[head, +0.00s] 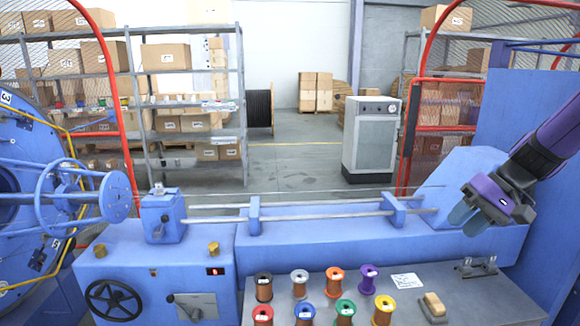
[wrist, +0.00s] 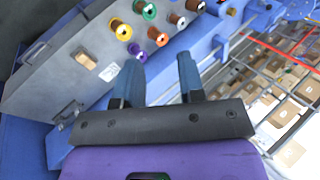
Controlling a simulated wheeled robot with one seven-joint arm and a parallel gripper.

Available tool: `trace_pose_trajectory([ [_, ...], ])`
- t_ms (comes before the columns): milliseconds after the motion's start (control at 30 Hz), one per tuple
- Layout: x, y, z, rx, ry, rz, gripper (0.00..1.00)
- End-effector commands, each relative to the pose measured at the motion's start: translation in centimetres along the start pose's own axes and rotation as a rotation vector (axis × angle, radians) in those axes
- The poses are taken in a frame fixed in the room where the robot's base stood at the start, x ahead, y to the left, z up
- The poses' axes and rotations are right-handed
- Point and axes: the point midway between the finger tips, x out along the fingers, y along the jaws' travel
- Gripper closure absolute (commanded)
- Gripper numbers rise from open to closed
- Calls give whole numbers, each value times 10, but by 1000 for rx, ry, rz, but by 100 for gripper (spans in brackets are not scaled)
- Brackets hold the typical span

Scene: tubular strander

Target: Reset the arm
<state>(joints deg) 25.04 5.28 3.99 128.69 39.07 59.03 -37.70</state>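My gripper (head: 466,219) is raised at the right of the head view, above the blue machine bed and behind the grey table. It is purple and dark grey with blue fingers. In the wrist view my gripper (wrist: 158,80) shows its two fingers apart, with nothing between them. The arm comes in from the right edge of the head view and the gripper tilts down to the left.
Several coloured wire spools (head: 335,282) stand on the grey table (head: 465,308). A wooden-topped block (head: 434,306) and a metal bracket (head: 477,267) are at its right. A blue panel (head: 530,120) stands close by the arm. Steel rods (head: 320,212) run along the blue machine.

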Motion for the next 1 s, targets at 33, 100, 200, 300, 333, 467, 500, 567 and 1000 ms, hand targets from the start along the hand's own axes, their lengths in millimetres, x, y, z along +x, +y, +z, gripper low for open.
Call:
trace_pose_trajectory([
  [33, -6, -13, 11, -23, 2, 35, 64],
  [100, -12, -25, 25, -43, 6, 82, 64],
  [200, -22, -41, 46, -71, 19, 149, 64],
  [300, -31, -54, 67, -98, 38, 213, 64],
  [333, -33, -57, 74, -107, 45, 232, 64],
  [467, -45, -70, 101, -142, 86, 309, 64],
  [500, -48, -73, 110, -152, 102, 331, 64],
  [567, -53, -77, 122, -167, 125, 363, 64],
  [1000, -81, -86, 196, -254, 334, 519, 64],
])
